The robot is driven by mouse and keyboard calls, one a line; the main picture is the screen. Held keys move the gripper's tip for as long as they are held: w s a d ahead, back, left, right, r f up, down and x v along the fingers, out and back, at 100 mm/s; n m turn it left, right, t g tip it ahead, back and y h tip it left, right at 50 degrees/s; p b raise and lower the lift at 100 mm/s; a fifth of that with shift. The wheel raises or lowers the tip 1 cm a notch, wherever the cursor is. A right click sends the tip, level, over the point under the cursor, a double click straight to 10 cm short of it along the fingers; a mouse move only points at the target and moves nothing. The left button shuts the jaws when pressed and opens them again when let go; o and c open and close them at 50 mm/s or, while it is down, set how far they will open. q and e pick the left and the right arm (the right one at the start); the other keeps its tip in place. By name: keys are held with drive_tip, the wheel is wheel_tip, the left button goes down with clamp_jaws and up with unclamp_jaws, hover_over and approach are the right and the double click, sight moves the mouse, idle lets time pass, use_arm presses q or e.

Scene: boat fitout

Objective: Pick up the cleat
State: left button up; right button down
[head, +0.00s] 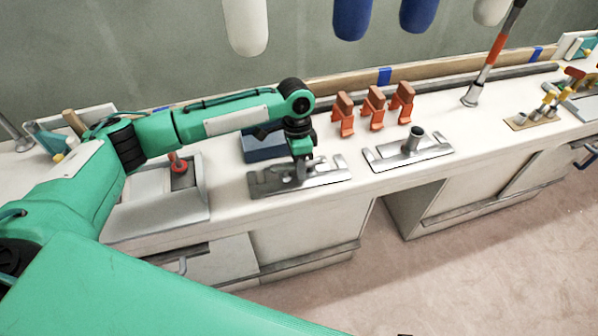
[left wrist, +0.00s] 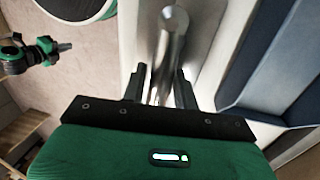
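A shiny metal cleat (left wrist: 172,45) shows in the left wrist view, with its rounded end at the top. In the head view, the cleat is mostly hidden by my left gripper (head: 301,165), above a flat metal plate (head: 325,178) with cut-outs on the bench. In the left wrist view, the two dark fingers of my left gripper (left wrist: 161,88) stand on either side of the cleat. They look open around it; firm contact is not clear. Part of my right arm shows at the left of that view, its gripper (left wrist: 64,46) too small to read.
A second metal plate (head: 440,152) with an upright tube stands to the right. Several orange-brown clamps (head: 375,112) stand behind it. A blue box (head: 262,147) is close behind my left gripper. A grey tray (head: 150,215) lies left. Fenders (head: 352,15) hang above.

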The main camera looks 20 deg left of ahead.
use_arm(q)
clamp_jaws()
drive_tip(key=shift+r, duration=0.15)
